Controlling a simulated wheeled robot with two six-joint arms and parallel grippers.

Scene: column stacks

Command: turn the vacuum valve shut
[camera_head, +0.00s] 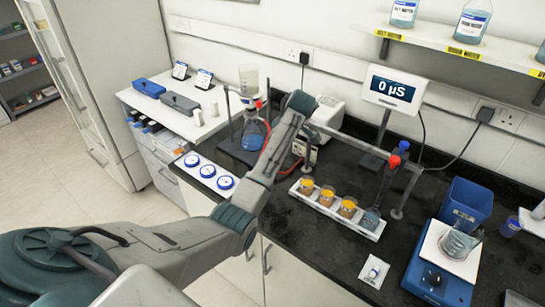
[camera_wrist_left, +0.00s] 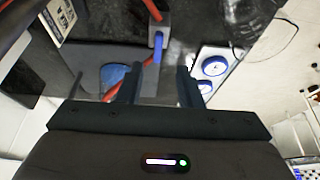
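A small blue-grey lever (camera_wrist_left: 157,48) sits on the red hose (camera_wrist_left: 151,10) in the wrist view; it looks like the vacuum valve's handle and lies roughly along the hose. My left gripper (camera_wrist_left: 160,78) is open, with its two fingers apart on either side of the hose, just short of the lever. No contact shows. In the head view the red hose (camera_head: 268,128) runs from the flask (camera_head: 253,134) with blue liquid and passes behind my left forearm, which hides the valve and gripper there. My right gripper is not in view.
Three round blue-rimmed discs (camera_head: 208,171) lie on a white strip left of my forearm. A filter funnel (camera_head: 248,80) stands above the flask. A display (camera_head: 394,88) reads 0 µS.

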